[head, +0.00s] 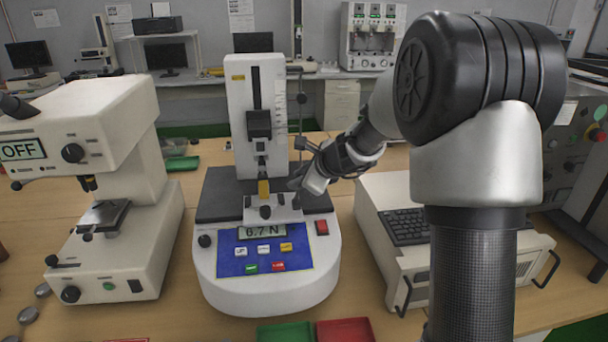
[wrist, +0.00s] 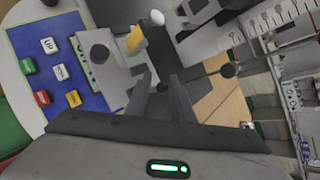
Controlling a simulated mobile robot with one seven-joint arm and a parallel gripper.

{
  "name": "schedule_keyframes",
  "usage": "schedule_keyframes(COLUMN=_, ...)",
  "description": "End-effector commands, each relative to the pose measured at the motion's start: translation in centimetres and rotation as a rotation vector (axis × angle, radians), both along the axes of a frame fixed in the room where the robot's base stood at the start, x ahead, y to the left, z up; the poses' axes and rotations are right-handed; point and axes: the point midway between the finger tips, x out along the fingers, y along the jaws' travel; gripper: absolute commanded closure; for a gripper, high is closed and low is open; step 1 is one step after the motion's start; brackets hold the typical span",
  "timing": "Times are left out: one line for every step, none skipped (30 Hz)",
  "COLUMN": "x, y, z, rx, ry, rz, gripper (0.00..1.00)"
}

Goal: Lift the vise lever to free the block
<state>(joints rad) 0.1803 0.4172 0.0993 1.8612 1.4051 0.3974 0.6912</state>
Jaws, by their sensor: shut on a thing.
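The test stand (head: 240,130) stands in the middle of the bench. At its base is a small silver vise (head: 254,215), also seen in the wrist view (wrist: 112,78). A yellow block (head: 264,188) stands upright at the vise under the stand's dark head; it also shows in the wrist view (wrist: 135,38). My gripper (head: 297,187) reaches in from the right at the vise's right side. In the wrist view its fingers (wrist: 162,92) are closed around the dark-tipped vise lever (wrist: 162,86). The fingers hide most of the lever.
The stand's front panel has a display (head: 262,232) and several coloured buttons. A white microscope-like tester (head: 110,210) stands at left. A white case with a keyboard (head: 405,222) stands at right, below my arm. Green (head: 285,331) and red (head: 345,329) trays lie in front.

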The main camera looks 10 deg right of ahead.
Motion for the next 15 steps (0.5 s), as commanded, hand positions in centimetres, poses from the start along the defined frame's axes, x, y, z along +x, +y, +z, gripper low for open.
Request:
schedule_keyframes(x=0.09, y=-0.46, z=0.31, rx=-0.038, ry=-0.002, rz=-0.011, gripper=1.0)
schedule_keyframes(x=0.1, y=-0.39, z=0.3, rx=-0.054, ry=-0.002, rz=-0.011, gripper=1.0)
schedule_keyframes(x=0.11, y=-0.26, z=0.29, rx=-0.074, ry=-0.002, rz=-0.011, gripper=1.0)
schedule_keyframes(x=0.1, y=-0.14, z=0.28, rx=-0.086, ry=-0.001, rz=-0.011, gripper=1.0)
schedule_keyframes(x=0.11, y=-0.11, z=0.27, rx=-0.099, ry=-0.002, rz=-0.012, gripper=1.0)
schedule_keyframes(x=0.11, y=-0.03, z=0.25, rx=-0.114, ry=-0.003, rz=-0.012, gripper=1.0)
schedule_keyframes(x=0.11, y=0.04, z=0.24, rx=-0.124, ry=-0.002, rz=-0.012, gripper=1.0)
schedule_keyframes(x=0.12, y=0.1, z=0.22, rx=-0.132, ry=-0.003, rz=-0.013, gripper=1.0)
schedule_keyframes(x=0.12, y=0.16, z=0.21, rx=-0.142, ry=-0.002, rz=-0.012, gripper=1.0)
schedule_keyframes(x=0.13, y=0.18, z=0.19, rx=-0.149, ry=-0.002, rz=-0.013, gripper=1.0)
schedule_keyframes(x=0.14, y=0.18, z=0.17, rx=-0.154, ry=-0.002, rz=-0.014, gripper=1.0)
schedule_keyframes(x=0.15, y=0.19, z=0.16, rx=-0.161, ry=-0.002, rz=-0.015, gripper=1.0)
schedule_keyframes(x=0.15, y=0.2, z=0.15, rx=-0.164, ry=-0.003, rz=-0.015, gripper=1.0)
schedule_keyframes(x=0.16, y=0.22, z=0.14, rx=-0.167, ry=-0.003, rz=-0.015, gripper=1.0)
schedule_keyframes(x=0.15, y=0.24, z=0.13, rx=-0.169, ry=-0.003, rz=-0.015, gripper=1.0)
